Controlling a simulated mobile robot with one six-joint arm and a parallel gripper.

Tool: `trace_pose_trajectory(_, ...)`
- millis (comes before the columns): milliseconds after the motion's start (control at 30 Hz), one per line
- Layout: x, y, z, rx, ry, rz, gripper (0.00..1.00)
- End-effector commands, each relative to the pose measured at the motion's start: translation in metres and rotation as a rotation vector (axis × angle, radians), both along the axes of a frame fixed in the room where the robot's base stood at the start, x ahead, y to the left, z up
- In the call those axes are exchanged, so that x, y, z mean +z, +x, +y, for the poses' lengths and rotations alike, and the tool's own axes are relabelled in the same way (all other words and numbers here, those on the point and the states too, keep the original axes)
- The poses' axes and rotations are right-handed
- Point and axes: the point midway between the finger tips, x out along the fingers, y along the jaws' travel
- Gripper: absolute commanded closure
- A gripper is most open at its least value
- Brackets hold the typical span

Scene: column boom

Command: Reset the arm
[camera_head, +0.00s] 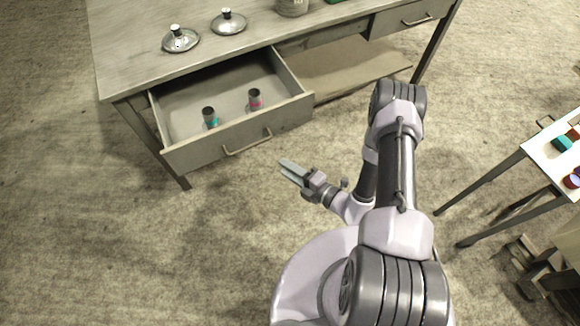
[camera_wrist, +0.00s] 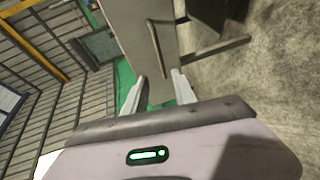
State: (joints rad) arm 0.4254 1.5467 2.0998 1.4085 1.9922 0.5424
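My arm is folded over my own base in the head view. My gripper (camera_head: 287,168) points left, above the floor in front of the open drawer. It also shows in the wrist view (camera_wrist: 158,78), where its two fingers stand apart with nothing between them. The gripper is open and empty, and it touches nothing that I can see.
The desk's drawer (camera_head: 222,142) is pulled out and holds two small cans (camera_head: 210,117) (camera_head: 255,99). A small table (camera_head: 545,152) with coloured items stands right. Floor between is clear.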

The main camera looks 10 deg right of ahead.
Motion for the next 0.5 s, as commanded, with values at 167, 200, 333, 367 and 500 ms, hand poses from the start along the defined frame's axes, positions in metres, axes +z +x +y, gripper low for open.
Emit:
trace_pose_trajectory(167, 0.0014, -0.0067, -0.0047, 0.001, -0.001, -0.002, 0.68)
trace_pose_trajectory(200, 0.0012, -0.0067, -0.0046, 0.002, -0.001, -0.002, 0.68)
trace_pose_trajectory(333, 0.0010, -0.0065, -0.0045, 0.001, -0.001, -0.002, 0.68)
trace_pose_trajectory(367, 0.0010, -0.0065, -0.0045, 0.001, -0.001, -0.001, 0.68)
trace_pose_trajectory(500, 0.0013, -0.0061, -0.0045, 0.002, -0.001, -0.002, 0.68)
